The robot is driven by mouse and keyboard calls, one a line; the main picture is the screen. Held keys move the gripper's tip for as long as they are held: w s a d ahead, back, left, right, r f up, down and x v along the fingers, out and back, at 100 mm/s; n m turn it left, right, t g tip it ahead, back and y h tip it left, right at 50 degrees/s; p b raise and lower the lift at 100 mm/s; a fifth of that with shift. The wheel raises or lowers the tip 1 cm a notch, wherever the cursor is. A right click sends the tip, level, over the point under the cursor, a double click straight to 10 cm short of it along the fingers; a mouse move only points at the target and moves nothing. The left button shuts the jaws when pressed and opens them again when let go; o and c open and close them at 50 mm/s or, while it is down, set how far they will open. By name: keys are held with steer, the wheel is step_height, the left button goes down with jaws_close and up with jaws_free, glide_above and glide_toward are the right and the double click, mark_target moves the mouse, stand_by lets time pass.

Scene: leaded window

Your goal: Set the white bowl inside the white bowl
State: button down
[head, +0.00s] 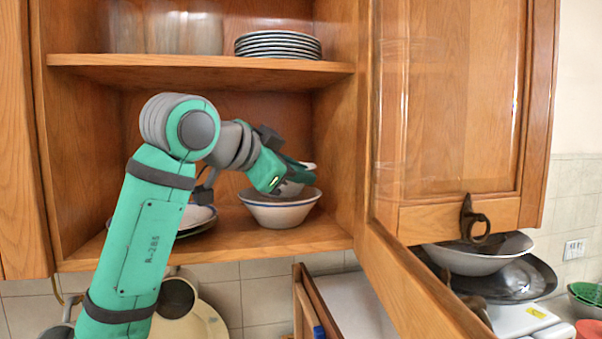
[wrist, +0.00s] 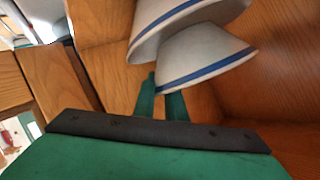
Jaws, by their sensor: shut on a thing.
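The lower white bowl (head: 280,213), with a blue band near its rim, stands upright on the cabinet's lower shelf. In the wrist view it is the upper bowl (wrist: 180,14), seen roughly upside down. My gripper (head: 290,177) is shut on the rim of a second white bowl (head: 289,188), which also has a blue band in the wrist view (wrist: 200,52). The held bowl is over the lower one, its bottom part hidden behind the lower bowl's rim. I cannot tell whether the two touch. The fingers (wrist: 162,98) partly show at the held bowl's rim.
Plates with a bowl (head: 196,217) stand to the left on the same shelf, partly behind my arm. A plate stack (head: 278,45) is on the upper shelf (head: 200,70). The cabinet's right wall and open door (head: 450,110) are close on the right.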

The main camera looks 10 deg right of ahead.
steer(key=shift+f, duration=0.1)
steer(key=shift+f, duration=0.35)
steer(key=shift+f, duration=0.1)
steer(key=c, duration=1.8)
jaws_free()
steer(key=shift+r, duration=0.6)
steer(key=v, duration=1.2)
